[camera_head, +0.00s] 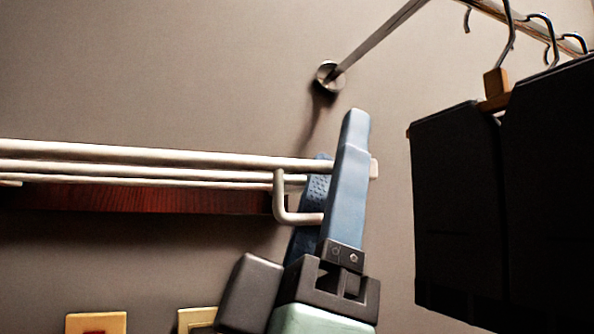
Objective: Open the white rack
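The white rack (130,155) is a set of pale, nearly level rails along the wall at the left and middle. A bent pale bracket (280,200) hangs near its right end. My gripper (338,140) is at this right end, with its two blue fingers pointing up. One finger is in front of the rails and the textured one is behind, so the rail end lies between them. The rail tip shows just right of the front finger. The front finger hides part of the rail, and I cannot tell whether the fingers press on it.
Dark hanging garments (460,200) on hooks fill the right side, close to my gripper. A metal rod (385,40) runs from a round wall mount to the upper right. A dark red strip (150,198) lies behind the rails. Two wall plates (96,322) show at the bottom left.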

